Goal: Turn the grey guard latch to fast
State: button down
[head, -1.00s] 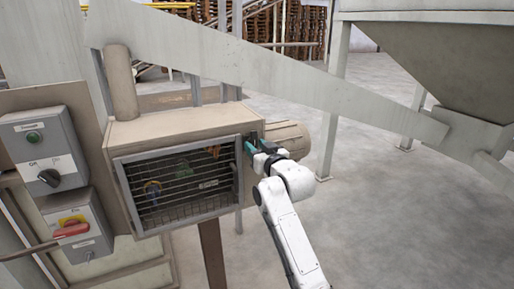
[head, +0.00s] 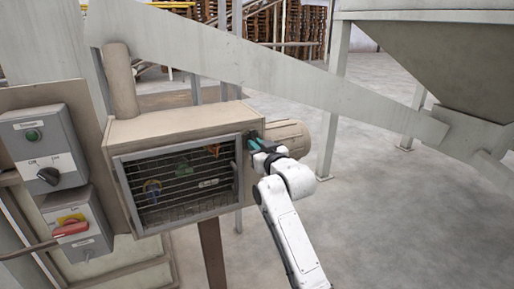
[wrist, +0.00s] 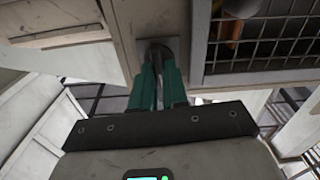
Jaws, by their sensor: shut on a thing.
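My gripper (head: 257,144) is at the right edge of the beige box with the barred guard (head: 178,185). In the wrist view its green fingers (wrist: 159,75) are close together, shut on the grey guard latch (wrist: 156,47). The latch is a dark piece on a pale plate beside the mesh guard (wrist: 262,45). The fingers hide most of the latch, so its turned position cannot be read. In the head view the latch is hidden behind the fingers.
A grey switch box (head: 45,150) with a green button and a black knob is at the left. Below it is a box with a red handle (head: 71,229). A beige motor (head: 287,138) sits behind my gripper. Open floor lies to the right.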

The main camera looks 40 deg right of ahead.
jog(key=shift+w+a+f+n+b, duration=0.15)
jog(key=shift+n+b, duration=0.9)
jog(key=shift+n, duration=3.15)
jog(key=shift+s+a+f+n+b, duration=0.15)
jog(key=shift+n+b, duration=0.85)
jog(key=shift+n, duration=3.2)
jog(key=shift+w, duration=0.1)
jog(key=c, duration=1.1)
grip_release()
jog(key=shift+c, duration=0.2)
jog(key=b+v, duration=0.1)
jog(key=v, duration=0.9)
jog(key=shift+s+b, duration=0.4)
